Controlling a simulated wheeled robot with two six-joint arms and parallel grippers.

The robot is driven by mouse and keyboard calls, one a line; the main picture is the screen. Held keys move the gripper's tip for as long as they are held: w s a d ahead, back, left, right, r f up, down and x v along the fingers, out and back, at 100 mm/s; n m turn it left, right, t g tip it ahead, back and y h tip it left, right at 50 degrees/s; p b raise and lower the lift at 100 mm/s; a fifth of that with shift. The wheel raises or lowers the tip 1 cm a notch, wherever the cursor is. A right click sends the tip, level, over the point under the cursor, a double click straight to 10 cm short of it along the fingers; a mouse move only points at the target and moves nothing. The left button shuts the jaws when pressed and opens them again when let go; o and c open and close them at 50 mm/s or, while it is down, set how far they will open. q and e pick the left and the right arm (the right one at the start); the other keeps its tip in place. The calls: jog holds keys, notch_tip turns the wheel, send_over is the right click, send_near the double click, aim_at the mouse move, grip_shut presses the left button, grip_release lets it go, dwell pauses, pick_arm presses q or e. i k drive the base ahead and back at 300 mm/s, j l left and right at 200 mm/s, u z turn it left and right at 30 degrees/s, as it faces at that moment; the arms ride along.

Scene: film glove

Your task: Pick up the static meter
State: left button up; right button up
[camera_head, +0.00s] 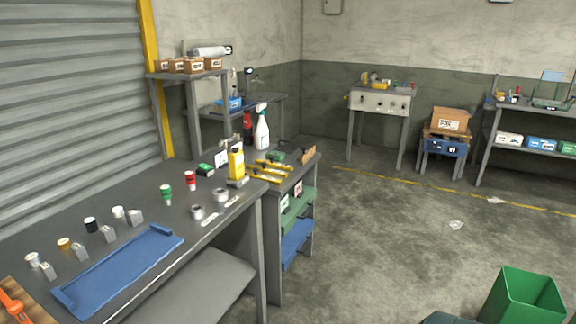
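I cannot tell for sure which thing is the static meter. A small green-and-black box-shaped item (206,169) lies at the back of the near workbench (150,208). Another small green item (275,157) lies on the adjoining bench. A yellow upright container or device (236,163) stands near the bench's far end, with a white card (221,159) beside it. All are too small to read. Neither of my grippers is in view.
A blue tray (120,268) and several small jars and rolls cover the near workbench. A white spray bottle (262,130) stands farther back. A green bin (523,298) stands at lower right. The middle floor (380,230) is mostly clear, with scraps of litter.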

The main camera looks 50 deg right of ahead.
aim_at(236, 164)
jog(key=z, duration=1.2)
jog(key=i+l, duration=0.25)
jog(key=l+u, duration=0.05)
jog(key=l, duration=0.05)
